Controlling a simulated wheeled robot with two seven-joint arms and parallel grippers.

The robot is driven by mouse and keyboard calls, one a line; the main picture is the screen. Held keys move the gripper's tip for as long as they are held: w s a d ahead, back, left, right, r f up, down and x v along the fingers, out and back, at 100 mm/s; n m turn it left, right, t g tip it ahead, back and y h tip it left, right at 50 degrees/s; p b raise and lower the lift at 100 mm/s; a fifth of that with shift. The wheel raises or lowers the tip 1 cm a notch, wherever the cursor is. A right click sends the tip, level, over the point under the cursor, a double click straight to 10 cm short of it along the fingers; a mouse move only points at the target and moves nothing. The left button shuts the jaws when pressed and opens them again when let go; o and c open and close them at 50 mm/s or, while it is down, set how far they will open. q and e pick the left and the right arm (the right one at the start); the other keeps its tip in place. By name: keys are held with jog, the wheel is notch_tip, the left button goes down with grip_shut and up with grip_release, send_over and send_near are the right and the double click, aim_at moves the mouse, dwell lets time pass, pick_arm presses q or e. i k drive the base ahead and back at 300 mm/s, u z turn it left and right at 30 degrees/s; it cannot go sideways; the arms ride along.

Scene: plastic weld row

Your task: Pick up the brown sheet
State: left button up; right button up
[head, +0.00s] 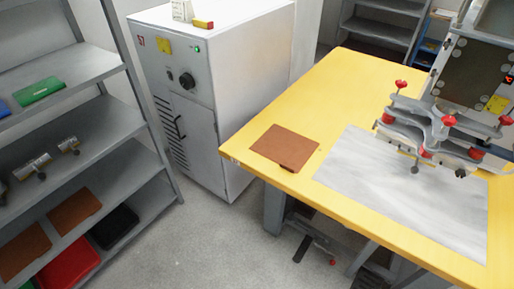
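A brown sheet (284,144) lies flat on the yellow table (345,85), near its left corner. A small dark patch shows at the sheet's front edge; I cannot tell what it is. Two more brown sheets lie on a low shelf at the left, one farther back (75,209) and one nearer (24,252), partly cut off by the picture edge. Neither of my grippers is in view.
A grey metal plate (350,183) lies right of the table sheet, under a machine with red knobs (435,125). A white cabinet (240,80) stands behind the table's left corner. Grey shelving (100,110) holds bins and metal parts. Floor (215,250) is clear between shelving and table.

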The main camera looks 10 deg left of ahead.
aim_at(291, 150)
jog(key=u, duration=0.9)
jog(key=i, duration=0.5)
jog(key=z, duration=0.05)
